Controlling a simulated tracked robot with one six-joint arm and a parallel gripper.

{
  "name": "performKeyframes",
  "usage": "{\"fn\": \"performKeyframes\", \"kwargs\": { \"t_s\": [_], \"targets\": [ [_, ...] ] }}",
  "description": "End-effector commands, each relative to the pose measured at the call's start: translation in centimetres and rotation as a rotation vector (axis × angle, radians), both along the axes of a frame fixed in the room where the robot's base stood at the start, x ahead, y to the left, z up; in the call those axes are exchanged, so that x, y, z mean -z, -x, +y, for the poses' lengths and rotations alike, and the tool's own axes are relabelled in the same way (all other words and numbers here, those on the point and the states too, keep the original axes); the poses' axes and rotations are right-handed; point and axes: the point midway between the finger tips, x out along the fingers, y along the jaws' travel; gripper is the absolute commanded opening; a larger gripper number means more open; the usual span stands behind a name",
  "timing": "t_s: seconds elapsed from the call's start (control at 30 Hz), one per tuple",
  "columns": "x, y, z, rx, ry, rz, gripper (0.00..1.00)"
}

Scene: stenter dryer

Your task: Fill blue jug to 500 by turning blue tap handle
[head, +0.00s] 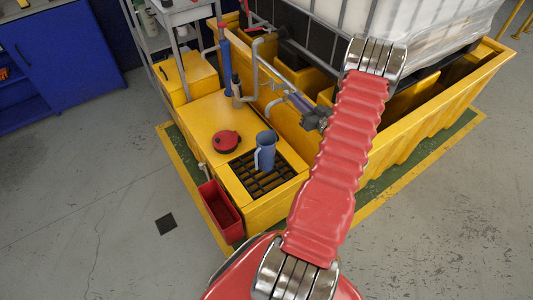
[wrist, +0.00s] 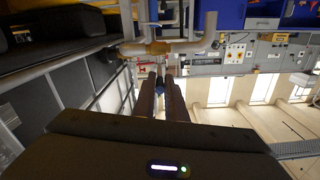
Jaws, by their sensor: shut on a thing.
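The blue jug (head: 265,152) stands upright on the dark grate (head: 248,178) set in the yellow bench. Its fill level and scale cannot be read from here. My gripper (head: 313,117) is at the pipework above and to the right of the jug, partly hidden by my red arm. In the wrist view, my gripper (wrist: 160,92) has its dark fingers close together around a small blue part, the tap handle (wrist: 159,84), just below a pipe. The handle's angle is unclear, and I cannot make out any water stream.
A round red lid-like item (head: 226,141) lies left of the jug. A red bin (head: 220,209) hangs at the bench's front left. A caged white tank (head: 415,25) stands behind in a yellow bund (head: 405,130). The grey floor at left is mostly clear.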

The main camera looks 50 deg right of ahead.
Motion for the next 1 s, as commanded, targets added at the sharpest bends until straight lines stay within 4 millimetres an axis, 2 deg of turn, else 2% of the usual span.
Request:
{"fn": "performKeyframes", "kwargs": {
  "t_s": [0.8,1.0],
  "targets": [
    [-0.2,-1.2,2.0,0.324,0.002,-0.004,0.00],
    [-0.2,-1.1,2.1,0.359,0.005,-0.003,0.00]
  ]
}}
